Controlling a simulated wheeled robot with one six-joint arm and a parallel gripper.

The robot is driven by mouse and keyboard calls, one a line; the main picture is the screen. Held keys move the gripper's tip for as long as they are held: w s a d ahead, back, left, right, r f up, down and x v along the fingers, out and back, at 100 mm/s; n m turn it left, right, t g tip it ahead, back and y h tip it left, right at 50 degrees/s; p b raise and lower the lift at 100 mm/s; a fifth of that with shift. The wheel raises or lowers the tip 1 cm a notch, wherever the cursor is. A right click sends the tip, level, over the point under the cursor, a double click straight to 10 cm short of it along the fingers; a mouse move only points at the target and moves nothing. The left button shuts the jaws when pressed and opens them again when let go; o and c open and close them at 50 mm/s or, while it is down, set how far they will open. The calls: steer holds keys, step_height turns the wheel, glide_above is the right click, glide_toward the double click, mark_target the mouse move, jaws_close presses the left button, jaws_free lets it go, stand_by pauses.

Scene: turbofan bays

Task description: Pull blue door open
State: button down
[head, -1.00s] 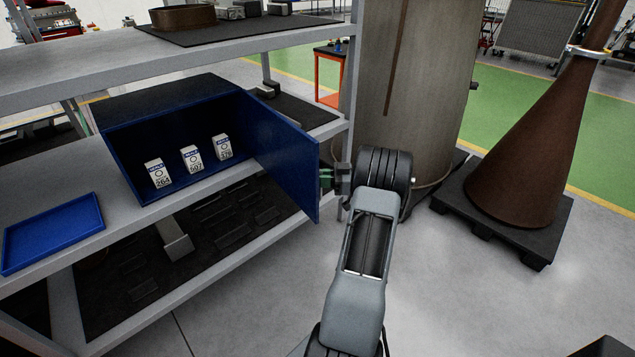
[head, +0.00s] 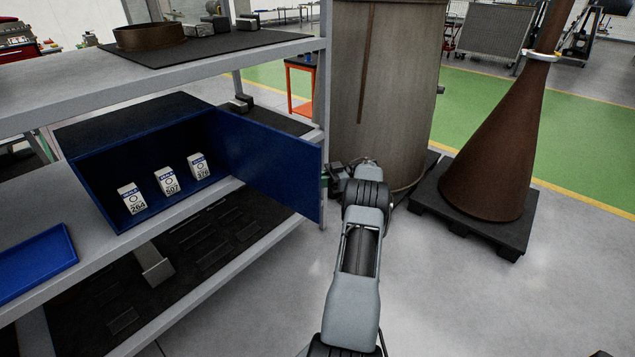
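The blue door (head: 268,160) is hinged on the right side of a blue cabinet (head: 90,190) on the shelf. It stands wide open, swung out past the shelf's front edge.
A blue tray (head: 38,262) lies on the shelf at left. A grey shelf upright (head: 326,90) stands behind the door. A large grey cylinder (head: 385,90) and a brown cone on a black pallet (head: 470,225) stand to the right. The floor (head: 450,300) at front right is clear.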

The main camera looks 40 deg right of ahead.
steer(key=shift+w, duration=0.1)
steer(key=c, duration=1.1)
jaws_free()
steer(key=shift+c, duration=0.2)
steer(key=shift+r, duration=0.1)
